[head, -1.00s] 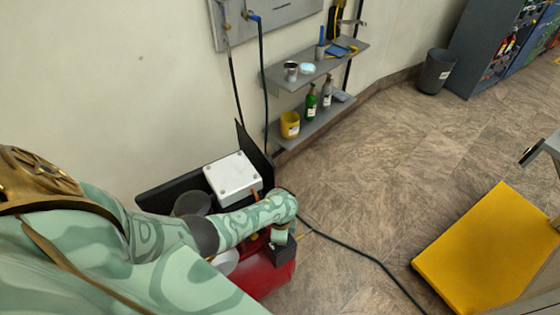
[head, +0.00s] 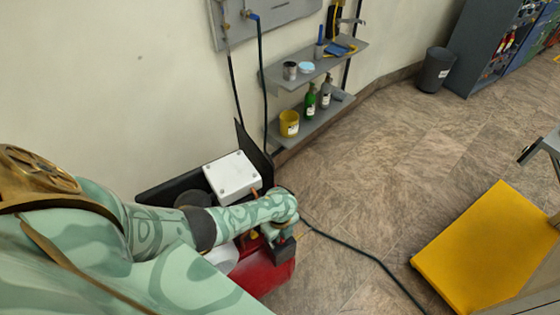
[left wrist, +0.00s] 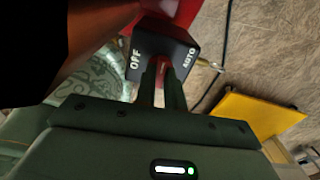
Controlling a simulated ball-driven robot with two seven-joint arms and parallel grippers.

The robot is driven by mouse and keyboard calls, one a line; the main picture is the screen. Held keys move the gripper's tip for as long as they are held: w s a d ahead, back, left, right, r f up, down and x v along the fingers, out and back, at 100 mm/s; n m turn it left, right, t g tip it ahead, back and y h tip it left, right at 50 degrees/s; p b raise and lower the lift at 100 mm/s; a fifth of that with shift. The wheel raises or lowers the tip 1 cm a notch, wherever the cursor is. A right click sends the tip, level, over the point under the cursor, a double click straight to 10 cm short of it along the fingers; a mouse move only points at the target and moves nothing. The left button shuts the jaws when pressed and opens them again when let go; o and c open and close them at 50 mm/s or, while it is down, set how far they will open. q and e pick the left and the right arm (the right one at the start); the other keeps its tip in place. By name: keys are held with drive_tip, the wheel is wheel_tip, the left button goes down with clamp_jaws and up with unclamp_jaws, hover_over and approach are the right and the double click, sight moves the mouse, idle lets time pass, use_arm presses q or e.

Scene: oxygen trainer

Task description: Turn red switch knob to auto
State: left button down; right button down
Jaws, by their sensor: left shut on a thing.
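The black switch box (left wrist: 165,48) with the white words OFF and AUTO is at the top middle of the left wrist view. In the head view the switch box (head: 284,249) sits at the right end of the red machine (head: 265,274). My left gripper (left wrist: 163,68) is shut on the red switch knob at the box's front, between OFF and AUTO. The fingers hide most of the knob, so its pointing direction cannot be told. In the head view my left gripper (head: 272,234) reaches down to the box.
A white box (head: 232,176) stands on the machine near the wall. A shelf (head: 322,114) with bottles and cups is behind it. A dark hose (head: 345,250) runs across the floor.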

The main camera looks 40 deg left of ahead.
use_arm(q)
drive_tip(key=shift+m, duration=0.6)
drive_tip(key=c, duration=1.5)
unclamp_jaws()
